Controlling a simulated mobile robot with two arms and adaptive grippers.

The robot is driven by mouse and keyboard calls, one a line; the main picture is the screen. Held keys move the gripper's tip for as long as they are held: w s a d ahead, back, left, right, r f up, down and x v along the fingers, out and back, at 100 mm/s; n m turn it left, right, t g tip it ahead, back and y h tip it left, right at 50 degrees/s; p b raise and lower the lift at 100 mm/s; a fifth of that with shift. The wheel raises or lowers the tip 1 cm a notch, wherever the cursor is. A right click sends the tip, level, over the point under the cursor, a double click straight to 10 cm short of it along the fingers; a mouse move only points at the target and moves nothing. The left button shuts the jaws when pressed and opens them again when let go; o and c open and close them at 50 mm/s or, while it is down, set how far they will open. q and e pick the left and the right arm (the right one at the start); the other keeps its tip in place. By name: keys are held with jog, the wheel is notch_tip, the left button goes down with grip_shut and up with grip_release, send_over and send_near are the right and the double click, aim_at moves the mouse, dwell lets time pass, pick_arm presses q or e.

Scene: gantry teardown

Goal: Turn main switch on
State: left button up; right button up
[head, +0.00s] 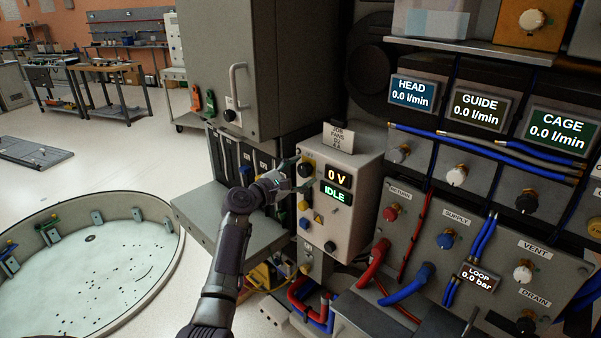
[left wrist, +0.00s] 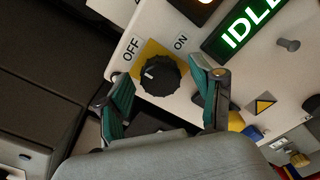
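The main switch is a black rotary knob (left wrist: 160,76) on a yellow plate, between an OFF label (left wrist: 131,46) and an ON label (left wrist: 181,42). Its white mark points toward the OFF side. It sits on the front of a light grey control box (head: 343,220), whose displays read 0 V (head: 338,177) and IDLE (head: 334,194). My left gripper (left wrist: 164,90) is open, with its green-padded fingers on either side of the knob; contact cannot be told. In the head view my left gripper (head: 291,176) reaches the box's left edge and partly hides the switch. My right gripper is not in view.
A valve panel (head: 455,215) with red and blue hoses stands right of the box. A grey cabinet (head: 215,65) stands behind left, with a grey ledge (head: 225,217) below. A round tank (head: 90,265) is at lower left.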

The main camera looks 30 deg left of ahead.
pick_arm(q)
jog(key=c, duration=1)
jog(key=shift+f, duration=0.1)
jog(key=m+b, duration=0.3)
jog(key=m, duration=0.1)
jog(key=shift+f, duration=0.2)
jog(key=m+b, duration=0.3)
jog(key=m, duration=0.1)
jog(key=shift+m+b, duration=0.35)
jog(key=shift+m, duration=0.05)
jog(key=m+b, duration=0.3)
jog(key=m, duration=0.2)
jog(key=shift+f+b, duration=0.1)
jog(key=shift+b, duration=0.3)
jog(key=shift+m+b, duration=1.1)
jog(key=shift+m, duration=0.9)
